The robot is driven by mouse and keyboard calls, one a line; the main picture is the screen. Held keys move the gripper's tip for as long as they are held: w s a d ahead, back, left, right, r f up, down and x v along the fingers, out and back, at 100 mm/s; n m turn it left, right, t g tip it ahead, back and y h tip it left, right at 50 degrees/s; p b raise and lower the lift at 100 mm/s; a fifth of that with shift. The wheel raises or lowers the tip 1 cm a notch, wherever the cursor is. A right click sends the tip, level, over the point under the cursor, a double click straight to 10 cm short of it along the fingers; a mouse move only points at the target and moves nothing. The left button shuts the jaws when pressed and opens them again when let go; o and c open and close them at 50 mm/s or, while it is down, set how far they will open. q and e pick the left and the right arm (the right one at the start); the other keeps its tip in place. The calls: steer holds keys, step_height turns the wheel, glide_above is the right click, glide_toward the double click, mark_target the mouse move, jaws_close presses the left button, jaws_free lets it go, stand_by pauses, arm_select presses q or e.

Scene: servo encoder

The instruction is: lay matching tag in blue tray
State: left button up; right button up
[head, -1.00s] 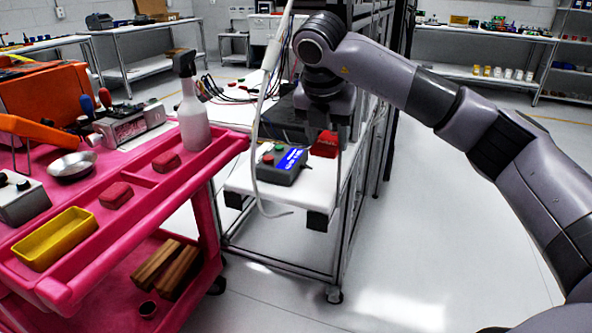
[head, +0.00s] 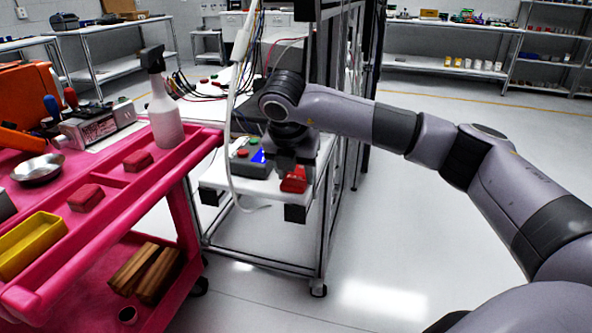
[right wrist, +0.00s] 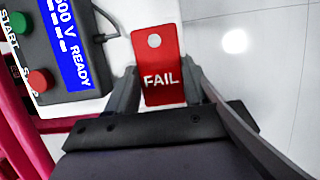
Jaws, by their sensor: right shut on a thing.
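A red tag (right wrist: 162,70) with a hole and the word FAIL is between the fingers of my right gripper (right wrist: 163,88). The gripper is shut on it. In the head view, the right gripper (head: 294,166) holds the red tag (head: 294,180) near the front right of the white table. A grey tester box (head: 243,165) with a blue display and green and red buttons is just left of it. In the right wrist view the tester's display (right wrist: 72,45) shows READY. No blue tray is seen, and my left gripper is out of view.
A pink cart (head: 190,165) stands at the left with a yellow tray (head: 30,246), red blocks (head: 86,197), a metal bowl (head: 38,168) and a spray bottle (head: 163,105). A white cable (head: 232,130) hangs before the tester. The floor at the right is clear.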

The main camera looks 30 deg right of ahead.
steer(key=shift+f, duration=0.2)
steer(key=o, duration=1)
steer(key=shift+r, duration=0.1)
steer(key=shift+o, duration=0.2)
steer(key=shift+r, duration=0.1)
